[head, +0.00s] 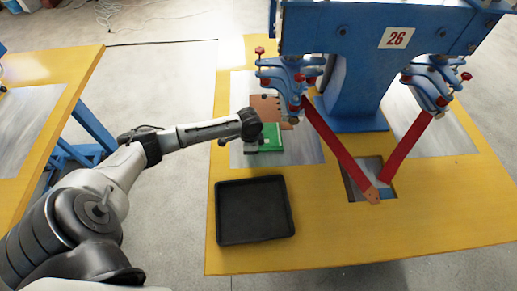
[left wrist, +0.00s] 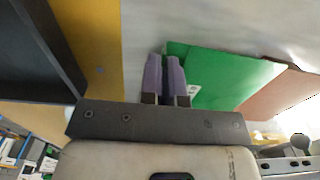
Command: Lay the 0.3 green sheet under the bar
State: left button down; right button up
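The green sheet (head: 270,137) lies on or just above a grey metal plate on the yellow table, beside a brown sheet (head: 264,106). My left gripper (head: 251,146) is at the green sheet's left edge. In the left wrist view, its fingers (left wrist: 166,75) are close together with the edge of the green sheet (left wrist: 225,75) between them. The brown sheet (left wrist: 283,100) shows beyond it. A blue clamp head (head: 290,80) overhangs the brown sheet's right side. I cannot clearly tell which part is the bar. My right gripper is not in view.
A black tray (head: 222,215) stands in front of the green sheet. The blue machine (head: 350,95), marked 26, stands behind, with red straps (head: 335,145) reaching down to the table at right. Another yellow table (head: 60,68) is at the left.

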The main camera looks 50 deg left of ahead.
aim_at(220, 160)
pick_arm(q)
jog(key=s+a, duration=0.2)
jog(key=s, duration=0.2)
jog(key=shift+s+a+b, duration=0.1)
jog(key=shift+a+b, duration=0.2)
jog(key=shift+a, duration=0.1)
jog(key=s+p, duration=0.1)
jog(key=s+a+p, duration=0.2)
jog(key=shift+s+r, duration=0.1)
jog(key=shift+r, duration=0.15)
jog(key=shift+s+a+f+p, duration=0.1)
jog(key=shift+s+a+p, duration=0.35)
jog(key=shift+s+p, duration=0.2)
jog(key=shift+s+a+f+p, duration=0.1)
jog(key=shift+s+a+p, duration=0.3)
jog(key=shift+s+p, duration=0.2)
jog(key=shift+s+a, duration=0.15)
jog(key=shift+s, duration=0.05)
